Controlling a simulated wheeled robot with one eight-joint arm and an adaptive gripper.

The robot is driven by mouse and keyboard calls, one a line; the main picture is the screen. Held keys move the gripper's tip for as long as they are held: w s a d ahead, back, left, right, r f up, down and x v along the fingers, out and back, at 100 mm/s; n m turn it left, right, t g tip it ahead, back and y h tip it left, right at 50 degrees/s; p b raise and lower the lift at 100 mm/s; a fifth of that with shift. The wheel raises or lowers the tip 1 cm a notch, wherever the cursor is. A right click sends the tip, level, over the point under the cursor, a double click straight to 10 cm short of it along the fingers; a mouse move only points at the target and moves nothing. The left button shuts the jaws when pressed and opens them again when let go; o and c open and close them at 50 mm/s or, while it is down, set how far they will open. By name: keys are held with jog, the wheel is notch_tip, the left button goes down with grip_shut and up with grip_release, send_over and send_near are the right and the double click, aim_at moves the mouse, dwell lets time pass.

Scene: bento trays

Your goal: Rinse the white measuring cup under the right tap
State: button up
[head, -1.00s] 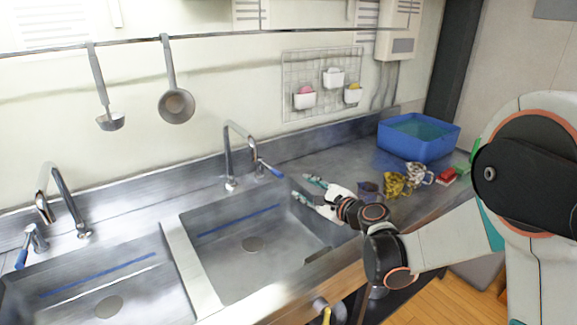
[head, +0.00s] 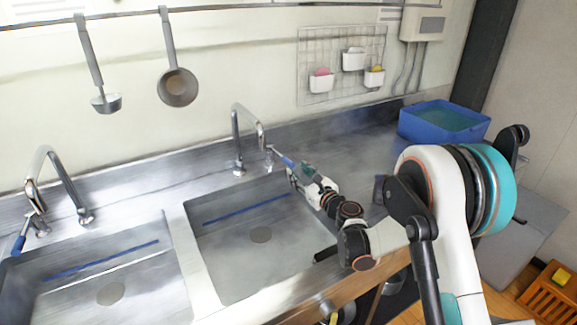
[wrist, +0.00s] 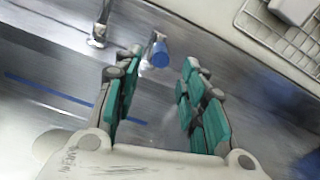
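The right tap (head: 236,140) is a metal gooseneck behind the right sink (head: 194,226). Its lever has a blue handle (head: 285,161). My gripper (head: 293,175) is over the sink's back right corner, close to that handle. In the wrist view, my gripper (wrist: 162,66) has its green-padded fingers spread wide. The blue handle (wrist: 159,55) shows end-on between the fingertips, with gaps on both sides. The tap's base (wrist: 98,38) is to its left. I see no white measuring cup in either view. No water stream is visible from the tap.
The left sink and left tap (head: 60,185) are beside. A blue tub (head: 440,124) stands at the counter's far right. A dark cup (head: 379,188) is partly hidden by my arm. A wire rack (head: 316,55) hangs on the wall.

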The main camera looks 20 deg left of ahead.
aim_at(288, 162)
jog(key=b+x, duration=0.2)
jog(key=x, duration=0.6)
grip_shut()
